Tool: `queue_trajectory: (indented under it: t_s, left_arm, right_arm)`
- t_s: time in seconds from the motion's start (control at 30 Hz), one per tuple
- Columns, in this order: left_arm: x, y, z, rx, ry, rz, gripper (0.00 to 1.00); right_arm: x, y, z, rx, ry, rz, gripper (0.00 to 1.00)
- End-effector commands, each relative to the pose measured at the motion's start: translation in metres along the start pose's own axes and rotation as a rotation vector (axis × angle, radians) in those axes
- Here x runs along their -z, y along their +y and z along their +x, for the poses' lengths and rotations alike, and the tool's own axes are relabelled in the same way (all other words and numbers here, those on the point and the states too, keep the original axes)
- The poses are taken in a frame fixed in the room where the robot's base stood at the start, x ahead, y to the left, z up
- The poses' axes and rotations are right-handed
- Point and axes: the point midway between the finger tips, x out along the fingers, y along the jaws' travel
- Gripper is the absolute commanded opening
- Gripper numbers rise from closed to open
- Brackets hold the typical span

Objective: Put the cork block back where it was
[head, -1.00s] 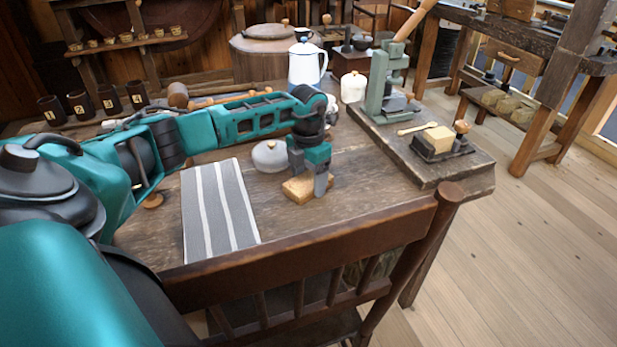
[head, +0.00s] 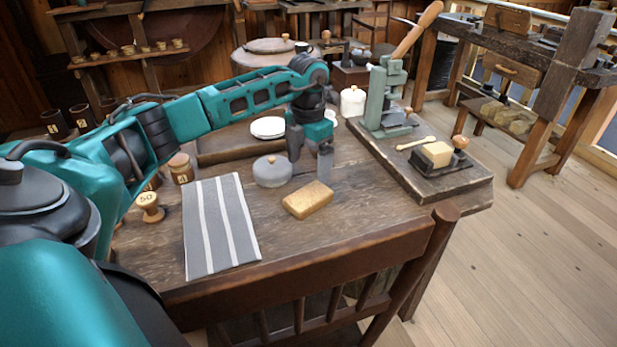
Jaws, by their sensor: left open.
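The cork block (head: 307,199) is a tan, rounded rectangular block. It lies flat on the wooden table (head: 345,215), right of the grey striped cloth (head: 222,228) and in front of the grey lidded pot (head: 272,171). My left gripper (head: 310,160) is open and empty, with its fingers pointing down above and behind the block, apart from it. My right gripper is not in view.
A chair back (head: 320,256) runs along the table's front edge. A dark board at the right bears a green press (head: 385,97), a wooden spoon (head: 416,143) and a butter dish (head: 440,160).

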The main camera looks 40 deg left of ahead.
Motion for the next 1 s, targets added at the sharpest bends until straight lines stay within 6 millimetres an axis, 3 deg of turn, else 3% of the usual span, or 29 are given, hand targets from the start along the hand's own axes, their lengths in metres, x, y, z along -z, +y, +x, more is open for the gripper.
queue_trajectory:
  t_s: [0.1,0.27,1.0]
  left_arm:
    - [-0.001,0.000,-0.018,-0.001,-0.002,0.000,0.91]
    - [0.000,0.000,-0.028,0.000,0.000,-0.001,0.91]
    - [0.000,0.000,-0.028,0.000,0.001,-0.001,0.91]
  right_arm:
    - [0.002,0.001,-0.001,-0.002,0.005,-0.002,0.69]
    - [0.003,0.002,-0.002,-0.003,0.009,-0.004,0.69]
    - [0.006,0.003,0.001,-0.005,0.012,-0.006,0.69]
